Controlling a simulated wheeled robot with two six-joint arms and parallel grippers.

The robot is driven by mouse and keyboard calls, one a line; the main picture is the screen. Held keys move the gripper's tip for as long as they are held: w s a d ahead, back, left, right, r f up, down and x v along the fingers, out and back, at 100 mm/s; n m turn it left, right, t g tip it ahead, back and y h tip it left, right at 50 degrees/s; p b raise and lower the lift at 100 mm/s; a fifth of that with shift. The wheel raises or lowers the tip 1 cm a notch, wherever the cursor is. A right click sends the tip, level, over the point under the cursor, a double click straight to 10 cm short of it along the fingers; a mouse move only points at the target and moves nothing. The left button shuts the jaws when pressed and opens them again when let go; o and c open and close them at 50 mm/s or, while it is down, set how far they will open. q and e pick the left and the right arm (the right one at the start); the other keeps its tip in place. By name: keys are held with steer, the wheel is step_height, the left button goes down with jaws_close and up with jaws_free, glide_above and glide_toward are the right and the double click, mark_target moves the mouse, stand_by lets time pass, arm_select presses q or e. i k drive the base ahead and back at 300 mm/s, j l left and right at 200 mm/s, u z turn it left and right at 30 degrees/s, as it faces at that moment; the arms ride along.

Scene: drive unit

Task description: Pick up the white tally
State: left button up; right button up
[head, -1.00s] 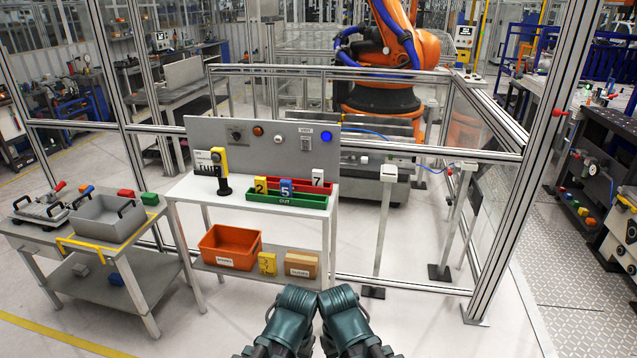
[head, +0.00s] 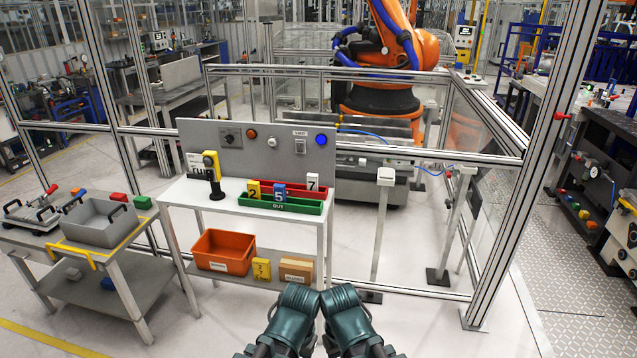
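The white tally (head: 313,182) is marked 7. It stands upright at the right end of the red tray (head: 299,190) on the white table, behind the green tray. A yellow tally (head: 253,190) marked 2 and a blue tally (head: 280,192) marked 5 stand to its left. My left gripper (head: 297,298) and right gripper (head: 340,299) are side by side at the bottom centre, in front of the table and well apart from the tally. Their fingertips cannot be made out.
The white table (head: 180,191) has a grey panel (head: 230,145) at its back. The lower shelf holds an orange bin (head: 224,252), a yellow block (head: 261,269) and a brown box (head: 296,270). A grey cart (head: 137,255) stands left. Floor right of the table is clear before the fence.

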mark_target(312, 179)
steer(key=i+l, duration=0.35)
steer(key=i, duration=0.15)
steer(key=i+l+z, duration=0.1)
steer(key=i+l, duration=0.6)
steer(key=i, duration=0.25)
steer(key=i+l+z, duration=0.15)
steer(key=i+l, duration=0.2)
steer(key=i, duration=0.15)
